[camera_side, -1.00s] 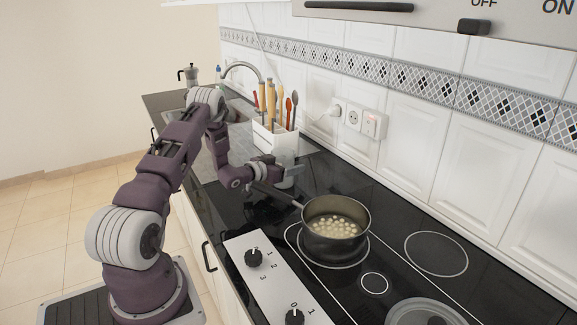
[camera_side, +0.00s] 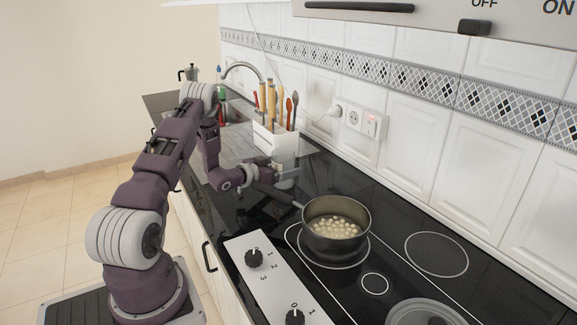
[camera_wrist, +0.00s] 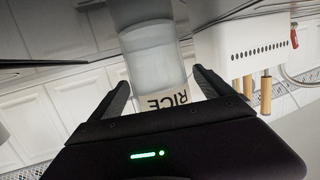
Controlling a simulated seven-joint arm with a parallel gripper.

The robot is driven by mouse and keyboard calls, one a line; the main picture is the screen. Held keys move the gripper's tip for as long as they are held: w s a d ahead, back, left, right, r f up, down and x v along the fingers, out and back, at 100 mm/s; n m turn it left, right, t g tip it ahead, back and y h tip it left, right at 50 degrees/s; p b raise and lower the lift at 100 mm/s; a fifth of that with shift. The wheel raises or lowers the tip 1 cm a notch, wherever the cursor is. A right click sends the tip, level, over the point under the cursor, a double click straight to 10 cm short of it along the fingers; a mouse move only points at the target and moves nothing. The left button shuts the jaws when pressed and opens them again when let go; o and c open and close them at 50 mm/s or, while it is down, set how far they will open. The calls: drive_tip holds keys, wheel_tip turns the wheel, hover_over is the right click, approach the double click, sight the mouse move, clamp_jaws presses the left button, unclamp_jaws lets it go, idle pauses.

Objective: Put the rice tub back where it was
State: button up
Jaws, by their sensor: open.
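The rice tub (camera_side: 287,165), a clear jar with a pale label, stands upright on the dark counter, just in front of the white utensil holder. In the wrist view the tub (camera_wrist: 155,62) appears upside down, with its "RICE" label near my fingertips. My gripper (camera_side: 266,177) is open and level beside the tub, on its near left side. In the wrist view the fingers of my gripper (camera_wrist: 160,84) are spread to either side of the label end. I cannot tell whether a finger touches the tub.
The white utensil holder (camera_side: 275,140) stands close behind the tub. A dark pot (camera_side: 337,228) with pale round pieces sits on the hob to the right, its handle reaching towards my gripper. The tiled wall (camera_side: 390,150) bounds the back.

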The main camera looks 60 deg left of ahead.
drive_tip(key=shift+v, duration=1)
drive_tip(key=w+d+r+g+y, duration=0.1)
drive_tip(key=w+d+r, duration=0.15)
drive_tip(key=r, duration=0.55)
drive_tip(key=w+d+r+g, duration=0.1)
drive_tip(key=d+r, duration=0.2)
drive_tip(key=r, duration=0.5)
drive_tip(key=s+d+r+g, duration=0.2)
drive_tip(key=s+d+r, duration=0.2)
drive_tip(key=d+r, duration=0.5)
drive_tip(key=s+d+f+m+g+h, duration=0.3)
drive_tip(key=s+d+g+h, duration=0.2)
drive_tip(key=s+d, duration=1.9)
drive_tip(key=s, duration=0.4)
drive_tip(key=shift+s+d, duration=0.25)
drive_tip(key=shift+d, duration=0.05)
